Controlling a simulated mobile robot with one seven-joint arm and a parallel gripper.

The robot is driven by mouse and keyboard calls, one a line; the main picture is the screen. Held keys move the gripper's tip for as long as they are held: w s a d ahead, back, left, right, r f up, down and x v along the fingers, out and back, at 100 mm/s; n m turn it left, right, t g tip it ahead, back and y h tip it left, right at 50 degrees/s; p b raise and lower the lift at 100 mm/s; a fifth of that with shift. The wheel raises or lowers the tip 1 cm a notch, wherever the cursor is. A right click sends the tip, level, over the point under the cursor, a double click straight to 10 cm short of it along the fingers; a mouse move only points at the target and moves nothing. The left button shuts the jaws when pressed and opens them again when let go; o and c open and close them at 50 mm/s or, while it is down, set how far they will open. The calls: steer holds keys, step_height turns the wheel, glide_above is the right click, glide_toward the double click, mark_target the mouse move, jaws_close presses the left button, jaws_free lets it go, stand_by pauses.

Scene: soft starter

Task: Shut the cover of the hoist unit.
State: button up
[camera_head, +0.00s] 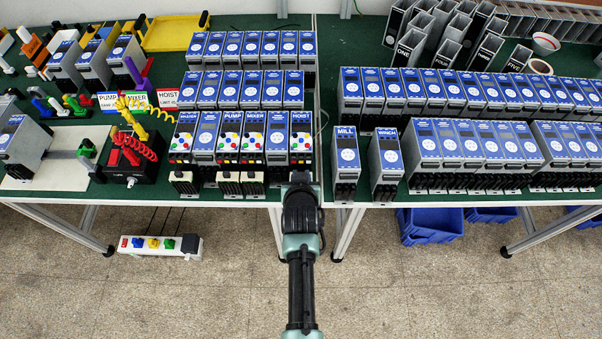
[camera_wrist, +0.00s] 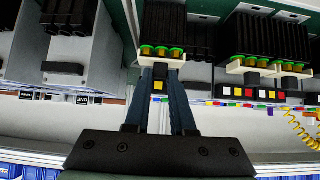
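The hoist unit (camera_head: 301,146) is the rightmost unit in the front row on the left table, with HOIST on its top label. I see nothing clearly held.
The mixer unit (camera_head: 252,143) and pump unit (camera_head: 229,143) stand to the left. The mill unit (camera_head: 346,160) and winch unit (camera_head: 386,162) stand right, past the gap between tables. Open floor (camera_head: 220,270) lies in front.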

steer(key=o, duration=0.5)
steer(key=shift+c, duration=0.2)
steer(key=shift+s, duration=0.1)
steer(key=v, duration=1.2)
steer(key=shift+s+r+b, duration=0.25)
steer(key=shift+s+b, duration=0.05)
steer(key=shift+b, duration=0.15)
steer(key=w+r+t+b, duration=0.1)
steer(key=w+r+t, duration=0.3)
steer(key=r, duration=1)
steer(key=w+r+t, duration=0.4)
steer(key=w+r, duration=0.1)
steer(key=r, duration=1)
steer(key=s+r+t, duration=0.4)
steer(key=s+r, duration=0.3)
steer(key=r, duration=0.8)
steer(key=s+r+t+b, duration=0.1)
steer(key=s+r+t, duration=0.4)
steer(key=r, duration=1)
steer(key=shift+s+r, duration=0.35)
steer(key=shift+s, duration=0.8)
